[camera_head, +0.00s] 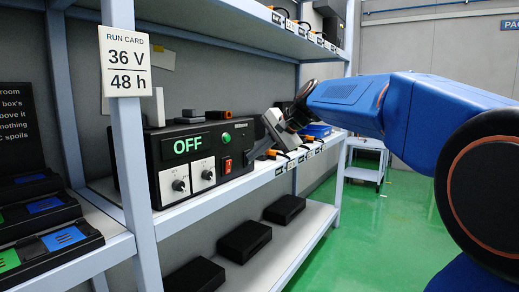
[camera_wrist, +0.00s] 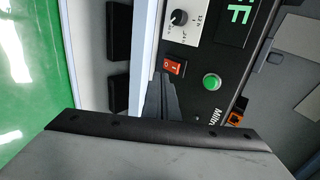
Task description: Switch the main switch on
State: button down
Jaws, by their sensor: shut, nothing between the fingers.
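The black power unit (camera_head: 190,140) stands on the middle shelf, and its green display reads OFF. The red main switch (camera_head: 228,165) is a small rocker low on the right of its front panel; it also shows in the wrist view (camera_wrist: 173,67). Its rocker position is too small to tell for sure. My gripper (camera_head: 250,156) is shut and empty, with its tips close to the right of the switch. In the wrist view the grey fingers (camera_wrist: 160,82) end just beside the switch; whether they touch the panel I cannot tell.
A round green button (camera_head: 226,138) sits above the switch, and two white dial panels (camera_head: 180,183) are to its left. The shelf post (camera_head: 130,150) carries a run card reading 36 V, 48 h. Black boxes (camera_head: 245,240) lie on the lower shelf.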

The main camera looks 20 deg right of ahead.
aim_at(228, 161)
jog(key=shift+w+a+f, duration=0.45)
jog(key=shift+w+a, duration=0.35)
jog(key=shift+w, duration=0.25)
jog(key=shift+w+a+f, duration=0.5)
jog(key=shift+w+a, duration=0.25)
jog(key=shift+w, duration=0.35)
jog(key=shift+w+a+f, duration=0.45)
jog(key=shift+w+a, duration=0.35)
jog(key=shift+w, duration=0.25)
jog(key=shift+w+a+r+g+h, duration=0.3)
jog(key=shift+w+a+g+h, duration=0.2)
jog(key=shift+w+g, duration=0.15)
jog(key=shift+s+d, duration=0.15)
jog(key=shift+r, duration=0.25)
jog(key=shift+r, duration=0.55)
